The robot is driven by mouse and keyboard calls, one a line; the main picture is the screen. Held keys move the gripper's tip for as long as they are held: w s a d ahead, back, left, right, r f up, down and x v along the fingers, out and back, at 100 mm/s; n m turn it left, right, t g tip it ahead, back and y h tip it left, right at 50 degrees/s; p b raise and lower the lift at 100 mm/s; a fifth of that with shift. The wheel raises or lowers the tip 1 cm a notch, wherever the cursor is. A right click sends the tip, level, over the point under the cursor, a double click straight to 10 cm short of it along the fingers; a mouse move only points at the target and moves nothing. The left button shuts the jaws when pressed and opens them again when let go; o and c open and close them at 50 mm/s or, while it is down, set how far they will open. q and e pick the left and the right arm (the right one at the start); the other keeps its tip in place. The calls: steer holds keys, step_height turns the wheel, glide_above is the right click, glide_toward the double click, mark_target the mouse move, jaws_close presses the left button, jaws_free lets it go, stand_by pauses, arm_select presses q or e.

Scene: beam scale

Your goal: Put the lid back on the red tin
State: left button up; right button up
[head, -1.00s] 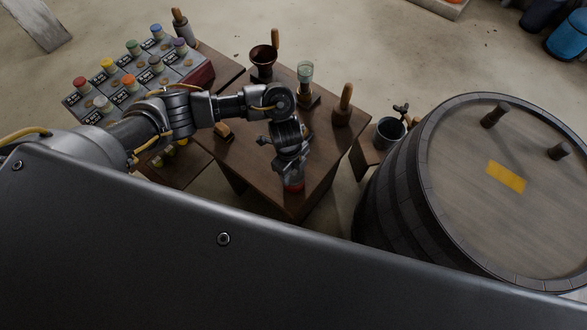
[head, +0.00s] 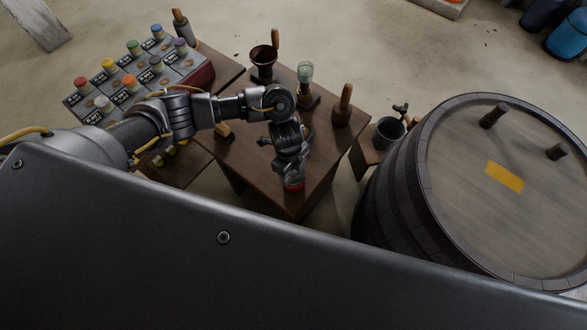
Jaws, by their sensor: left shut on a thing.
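I cannot tell whether the lid touches the tin's rim. My right gripper is not in view.
The wooden table (head: 320,175) also bears a brown funnel-like cup (head: 263,58), a glass jar (head: 305,72) and a wooden-handled tool (head: 343,105). A rack of colour-capped jars (head: 130,75) stands left. A large barrel (head: 500,190) stands right.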

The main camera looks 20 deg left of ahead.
arm_select(q)
steer(key=o, duration=1.3)
steer(key=shift+o, duration=0.2)
steer(key=shift+r, duration=0.1)
step_height(320, 180, up, 5)
steer(key=p, duration=0.5)
steer(key=shift+r+p, duration=0.75)
steer(key=shift+r, duration=0.15)
jaws_close()
stand_by(0.4)
